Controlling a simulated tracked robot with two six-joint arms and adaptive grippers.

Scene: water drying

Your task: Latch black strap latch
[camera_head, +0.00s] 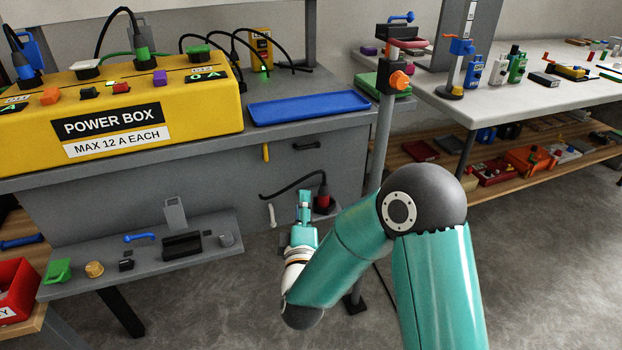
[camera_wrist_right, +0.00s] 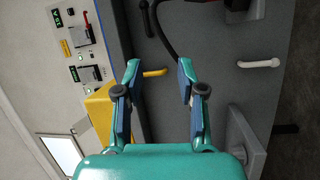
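A black handle-like part (camera_head: 305,146), which looks like the black strap latch, is on the upper right of the grey cabinet front. A dark part (camera_wrist_right: 147,18) at the top of the right wrist view may be the same latch. I cannot tell whether it is latched. My right gripper (camera_head: 304,203) is in front of the cabinet, below the black part in the head view. My left gripper is not in view.
A yellow hook handle (camera_head: 265,152) and a white handle (camera_head: 271,215) are on the cabinet front. A black cable (camera_head: 290,187) runs to a red-and-black plug (camera_head: 323,194). A grey post (camera_head: 380,135) stands right of the cabinet. A blue tray (camera_head: 310,107) lies on top.

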